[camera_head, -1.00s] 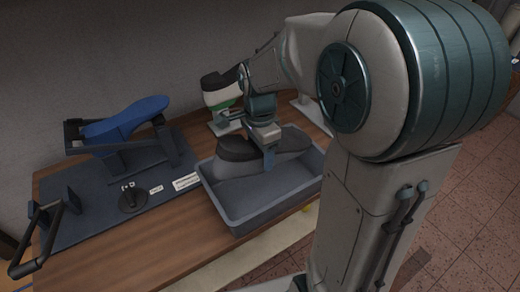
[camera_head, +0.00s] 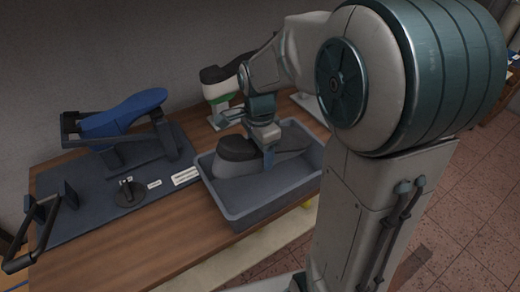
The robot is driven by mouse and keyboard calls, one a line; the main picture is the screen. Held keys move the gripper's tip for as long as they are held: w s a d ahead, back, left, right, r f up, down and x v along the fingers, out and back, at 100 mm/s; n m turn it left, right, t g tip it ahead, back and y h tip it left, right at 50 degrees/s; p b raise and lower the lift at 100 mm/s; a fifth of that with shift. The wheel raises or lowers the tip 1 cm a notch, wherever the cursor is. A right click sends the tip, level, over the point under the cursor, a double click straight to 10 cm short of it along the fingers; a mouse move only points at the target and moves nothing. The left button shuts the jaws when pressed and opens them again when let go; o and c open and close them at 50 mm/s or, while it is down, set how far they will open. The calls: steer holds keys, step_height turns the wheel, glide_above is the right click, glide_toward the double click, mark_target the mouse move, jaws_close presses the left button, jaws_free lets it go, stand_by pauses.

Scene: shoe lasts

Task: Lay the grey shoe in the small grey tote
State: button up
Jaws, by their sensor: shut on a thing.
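The grey shoe (camera_head: 238,160), with a dark top face, is inside the small grey tote (camera_head: 248,215), its broad end to the left and its narrower end to the right. My gripper (camera_head: 268,157) reaches down over the tote and is shut on the shoe around its middle. The near finger shows in front of the shoe; the far finger is hidden. The shoe's underside is partly hidden by the near wall, so I cannot tell whether it touches the tote floor.
A blue shoe last (camera_head: 125,113) rests in a dark stand on a dark mat (camera_head: 85,218) at the left. A green, white and dark last (camera_head: 219,92) stands behind the tote. A black handle frame (camera_head: 38,233) is at the far left. Bare wooden table (camera_head: 150,245) shows in front.

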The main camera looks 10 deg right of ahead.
steer(key=o, duration=1.3)
step_height(320, 180, up, 14)
steer(key=shift+w+f, duration=0.1)
steer(key=s+f+n+t, duration=0.1)
steer(key=s+f+n, duration=0.2)
steer(key=s+n, duration=0.1)
steer(key=s+d+f+n+t, duration=0.1)
steer(key=s+f+n, duration=0.1)
steer(key=s+n, duration=0.3)
steer(key=s+d+f+n+t, duration=0.1)
steer(key=s+f+n, duration=0.2)
steer(key=n, duration=0.3)
steer(key=shift+s+f, duration=0.35)
steer(key=shift+s, duration=0.35)
